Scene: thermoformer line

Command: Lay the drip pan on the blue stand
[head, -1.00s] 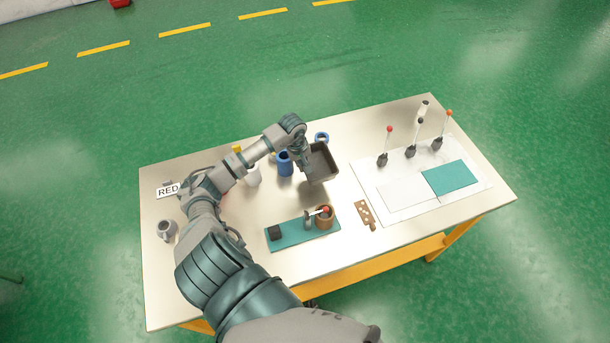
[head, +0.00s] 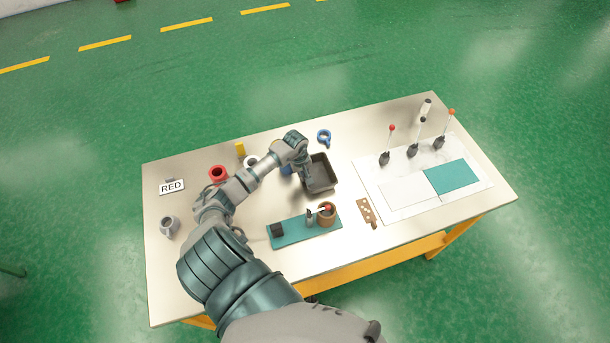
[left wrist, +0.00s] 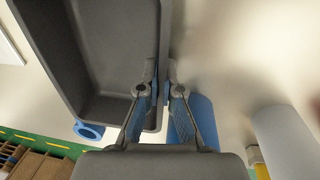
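The drip pan looks to be the dark grey open tray (head: 322,178), right of centre on the table in the head view. In the left wrist view the pan (left wrist: 110,50) fills the upper left. My left gripper (head: 306,184) has its fingers on either side of the pan's wall, shut on it, as the left wrist view shows (left wrist: 161,76). I cannot tell whether the pan touches the table. A blue cylinder (head: 286,169), perhaps the blue stand, is mostly hidden behind my arm; it shows beside the fingers in the left wrist view (left wrist: 203,122). My right gripper is not in view.
A blue ring (head: 324,136) lies behind the pan. A teal mat (head: 290,238) with a black block and brown cup (head: 327,214) is in front. A holed board (head: 366,211) and white sheet (head: 402,212) lie right. Red (head: 218,174) and white (head: 251,161) round items stand left.

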